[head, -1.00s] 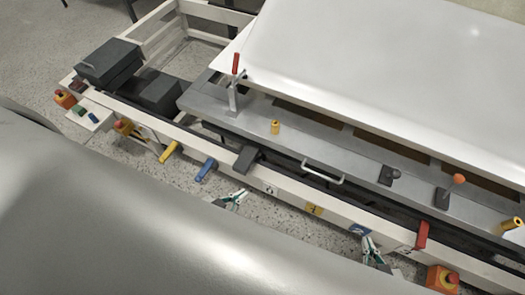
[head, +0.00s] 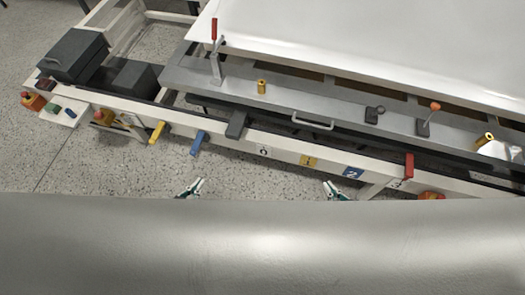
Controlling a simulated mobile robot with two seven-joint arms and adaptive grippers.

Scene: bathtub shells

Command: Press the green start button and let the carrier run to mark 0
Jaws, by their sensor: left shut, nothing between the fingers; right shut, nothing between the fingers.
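The green start button (head: 55,109) is on a small white panel at the left end of the machine, beside a blue button (head: 71,114). The carrier (head: 300,121) is a long grey beam holding the white shell (head: 370,45). Mark 0 (head: 263,151) is a white plate on the front rail, left of the yellow mark 1 (head: 308,161) and blue mark 2 (head: 353,173). My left gripper (head: 197,185) is shut and empty over the floor, well right of the green button. My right gripper (head: 332,186) is shut and empty, below the rail near marks 1 and 2.
Orange boxes with red buttons stand at the left end (head: 33,101) and lower right (head: 431,196). Yellow (head: 157,131), blue (head: 198,143) and red (head: 409,166) handles stick out of the front rail (head: 285,155). A large grey curved surface (head: 260,245) fills the foreground.

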